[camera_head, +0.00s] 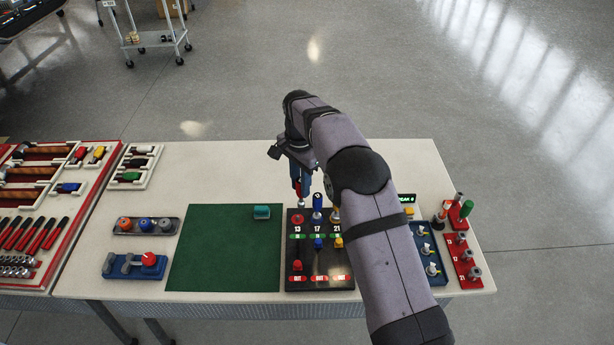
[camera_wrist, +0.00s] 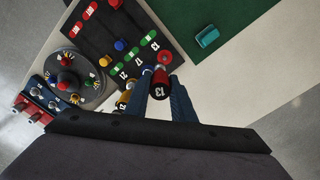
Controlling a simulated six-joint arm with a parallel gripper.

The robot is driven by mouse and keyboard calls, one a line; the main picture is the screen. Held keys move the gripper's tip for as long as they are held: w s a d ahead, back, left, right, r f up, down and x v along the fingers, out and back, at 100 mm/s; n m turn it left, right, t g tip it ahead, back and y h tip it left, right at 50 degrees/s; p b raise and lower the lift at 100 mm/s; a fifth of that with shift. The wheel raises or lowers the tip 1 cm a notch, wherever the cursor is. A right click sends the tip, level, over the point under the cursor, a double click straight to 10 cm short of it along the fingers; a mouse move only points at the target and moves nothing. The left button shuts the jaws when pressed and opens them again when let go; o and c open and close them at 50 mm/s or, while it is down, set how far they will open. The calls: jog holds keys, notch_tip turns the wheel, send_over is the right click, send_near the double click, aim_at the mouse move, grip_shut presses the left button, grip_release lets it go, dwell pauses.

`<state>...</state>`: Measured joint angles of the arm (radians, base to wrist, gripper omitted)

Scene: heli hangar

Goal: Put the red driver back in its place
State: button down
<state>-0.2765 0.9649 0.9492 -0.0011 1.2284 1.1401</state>
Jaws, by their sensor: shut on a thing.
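The red driver (camera_wrist: 160,82), marked 13, is between the fingers of my gripper (camera_wrist: 163,93) in the wrist view. In the head view my gripper (camera_head: 301,176) is shut on it and holds it upright above the back left of the black board (camera_head: 308,283). The red ring of the 13 place (camera_head: 297,218) lies just in front of and below the driver. Whether the driver's lower end touches the board cannot be told. A blue driver (camera_head: 317,203) stands at the 17 place beside it.
A green mat (camera_head: 225,255) with a teal block (camera_head: 262,212) lies left of the board. My arm hides part of the board's right side. A round turntable (camera_wrist: 88,90) with a red knob, a blue rack (camera_head: 428,262) and a red rack (camera_head: 463,268) stand to the right.

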jog(key=m+p, duration=0.1)
jog(key=m, duration=0.1)
jog(key=a+m+p, duration=0.1)
jog(key=p, duration=0.1)
jog(key=shift+w+r+m, duration=0.2)
jog(key=shift+m, duration=0.2)
jog(key=shift+a+f+m+p, duration=0.1)
jog(key=shift+f+m+p, duration=0.25)
jog(key=shift+m+p, duration=0.3)
jog(key=shift+f, duration=0.2)
jog(key=shift+f+b, duration=1.65)
jog(key=shift+f, duration=0.45)
jog(key=shift+f+b, duration=0.8)
jog(key=shift+f, duration=0.25)
jog(key=c, duration=1.4)
grip_release()
jog(key=shift+c, duration=0.2)
